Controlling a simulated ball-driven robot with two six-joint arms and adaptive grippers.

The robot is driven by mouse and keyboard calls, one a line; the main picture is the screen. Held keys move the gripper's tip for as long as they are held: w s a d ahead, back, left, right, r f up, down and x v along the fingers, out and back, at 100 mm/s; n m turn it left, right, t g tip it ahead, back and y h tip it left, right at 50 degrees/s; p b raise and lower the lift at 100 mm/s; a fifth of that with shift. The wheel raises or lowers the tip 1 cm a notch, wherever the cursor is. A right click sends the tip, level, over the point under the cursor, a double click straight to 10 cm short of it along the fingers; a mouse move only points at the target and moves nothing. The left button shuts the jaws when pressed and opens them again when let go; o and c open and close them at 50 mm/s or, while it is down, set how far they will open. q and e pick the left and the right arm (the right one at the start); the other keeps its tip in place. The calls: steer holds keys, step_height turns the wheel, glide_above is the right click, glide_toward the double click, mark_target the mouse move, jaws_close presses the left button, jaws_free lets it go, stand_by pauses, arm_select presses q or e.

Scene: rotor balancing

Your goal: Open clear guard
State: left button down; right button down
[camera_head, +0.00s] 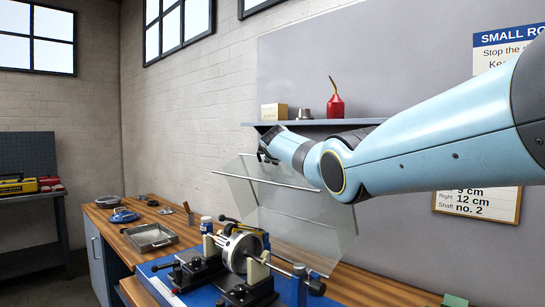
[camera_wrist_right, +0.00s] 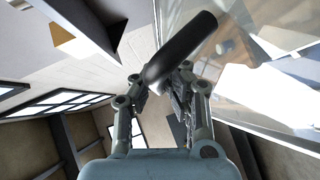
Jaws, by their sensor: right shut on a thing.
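The clear guard (camera_head: 300,215) is a bent transparent panel with a metal rod along an edge. It stands tilted up above and behind the rotor (camera_head: 240,250) on the balancing machine. My right arm comes in from the right, and my right gripper (camera_head: 265,156) is at the guard's upper edge, partly hidden by the wrist. In the right wrist view the gripper (camera_wrist_right: 160,84) is shut on a black bar-shaped handle (camera_wrist_right: 182,48), with the clear panel (camera_wrist_right: 255,60) beside it. My left gripper is not in view.
The machine sits on a blue base (camera_head: 200,290) on a wooden bench (camera_head: 115,232). A metal tray (camera_head: 152,238), a blue coil (camera_head: 122,215) and a small bottle (camera_head: 206,225) stand to the left. A wall shelf (camera_head: 340,123) with a red oil can (camera_head: 335,105) is close behind the gripper.

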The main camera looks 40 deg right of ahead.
steer(key=c, duration=1.4)
jaws_free()
steer(key=shift+a+r, duration=0.15)
steer(key=shift+r, duration=0.15)
steer(key=shift+f, duration=0.15)
steer(key=shift+v, duration=6)
